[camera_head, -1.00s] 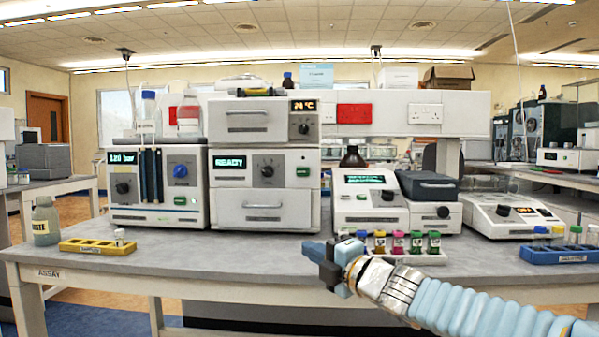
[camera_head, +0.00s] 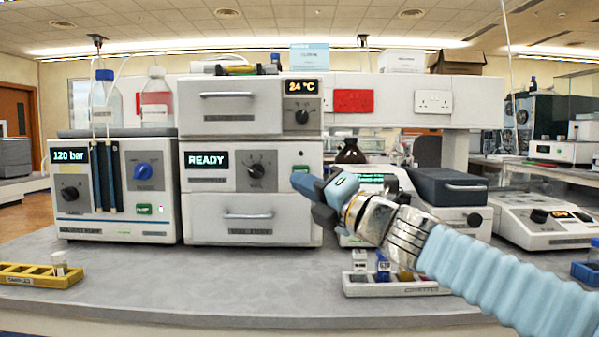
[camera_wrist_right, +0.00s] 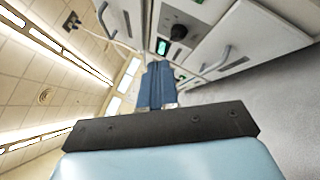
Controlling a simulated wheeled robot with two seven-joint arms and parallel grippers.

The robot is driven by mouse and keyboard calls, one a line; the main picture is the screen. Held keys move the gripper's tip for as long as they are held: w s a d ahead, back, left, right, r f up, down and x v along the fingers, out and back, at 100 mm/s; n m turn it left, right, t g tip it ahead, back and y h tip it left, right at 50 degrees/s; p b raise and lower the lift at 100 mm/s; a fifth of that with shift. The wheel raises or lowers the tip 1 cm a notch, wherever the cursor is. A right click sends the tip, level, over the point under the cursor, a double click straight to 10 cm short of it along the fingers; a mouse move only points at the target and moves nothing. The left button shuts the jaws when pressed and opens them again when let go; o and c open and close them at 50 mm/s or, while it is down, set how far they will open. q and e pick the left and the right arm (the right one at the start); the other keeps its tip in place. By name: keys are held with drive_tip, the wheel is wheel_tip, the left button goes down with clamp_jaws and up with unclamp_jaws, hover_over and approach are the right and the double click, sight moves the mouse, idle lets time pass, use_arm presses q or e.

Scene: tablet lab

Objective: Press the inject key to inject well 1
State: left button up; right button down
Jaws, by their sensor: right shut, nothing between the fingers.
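The sampler module (camera_head: 211,166) stands mid-bench, with a lit READY display (camera_head: 208,160) and a knob dial (camera_head: 256,170). The green inject key (camera_head: 300,169) is at the right of its panel, just above my right gripper's fingertips. My right gripper (camera_head: 300,182) is shut and empty, pointing at the panel beside the key; its tips partly cover that area. In the right wrist view the green key (camera_wrist_right: 162,46) shows just beyond the shut blue fingers (camera_wrist_right: 157,83). I cannot tell if the tips touch the panel. My left gripper is not in view.
The pump (camera_head: 116,200) reading 120 bar stands left of the sampler. The oven (camera_head: 226,106) reading 24 °C sits above. A cuvette rack (camera_head: 392,289) stands below my right arm. A yellow vial rack (camera_head: 35,277) is at left. The front bench top (camera_head: 230,285) is clear.

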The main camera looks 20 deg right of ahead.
drive_tip(key=shift+w, duration=0.1)
drive_tip(key=w+d+p, duration=0.2)
drive_tip(key=w+p, duration=0.1)
drive_tip(key=w, duration=0.5)
drive_tip(key=shift+w+d, duration=0.15)
drive_tip(key=shift+d, duration=0.05)
drive_tip(key=shift+w, duration=0.15)
idle(1.8)
drive_tip(key=shift+w+d, duration=0.1)
drive_tip(key=shift+w, duration=0.15)
drive_tip(key=shift+w+d+p, duration=0.15)
drive_tip(key=shift+w+p, duration=0.2)
idle(0.6)
drive_tip(key=shift+s, duration=0.1)
drive_tip(key=shift+s+a+b, duration=0.25)
drive_tip(key=shift+s+b, duration=0.15)
drive_tip(key=shift+s, duration=0.3)
